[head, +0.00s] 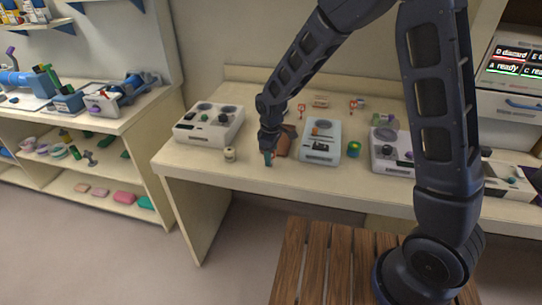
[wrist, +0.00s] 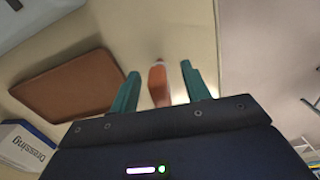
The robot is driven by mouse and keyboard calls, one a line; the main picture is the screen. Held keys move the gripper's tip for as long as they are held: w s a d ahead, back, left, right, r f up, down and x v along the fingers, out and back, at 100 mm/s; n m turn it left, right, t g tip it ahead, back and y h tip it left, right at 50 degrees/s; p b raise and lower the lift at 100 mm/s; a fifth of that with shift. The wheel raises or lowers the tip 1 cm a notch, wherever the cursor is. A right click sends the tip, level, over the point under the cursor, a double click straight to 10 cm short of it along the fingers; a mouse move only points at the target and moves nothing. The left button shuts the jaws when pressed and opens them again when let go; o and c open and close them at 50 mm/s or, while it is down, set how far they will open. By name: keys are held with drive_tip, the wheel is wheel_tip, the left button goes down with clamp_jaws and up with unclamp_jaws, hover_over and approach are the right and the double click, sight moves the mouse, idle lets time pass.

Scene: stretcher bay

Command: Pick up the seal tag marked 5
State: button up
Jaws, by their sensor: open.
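My gripper (head: 267,159) is low over the front edge of the long bench, just left of a brown tray. In the wrist view my gripper (wrist: 160,70) is open, with its two teal fingers apart. A small orange object (wrist: 158,86) with a paler tip lies between the fingers, with gaps on both sides. No number shows on it, so I cannot tell whether it is the seal tag marked 5. Two small red looped items, one on the left (head: 301,109) and one on the right (head: 352,104), stand at the back of the bench; their markings are too small to read.
The brown tray (wrist: 70,86) lies left of the fingers, with a Dressing box (wrist: 22,148) below it. A white device (head: 209,124), a pale roll (head: 230,154), a light-blue device (head: 321,140) and a green-yellow item (head: 354,149) stand on the bench. A slatted wooden seat (head: 310,262) is in front.

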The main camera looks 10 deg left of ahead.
drive_tip(key=shift+c, duration=0.2)
clamp_jaws()
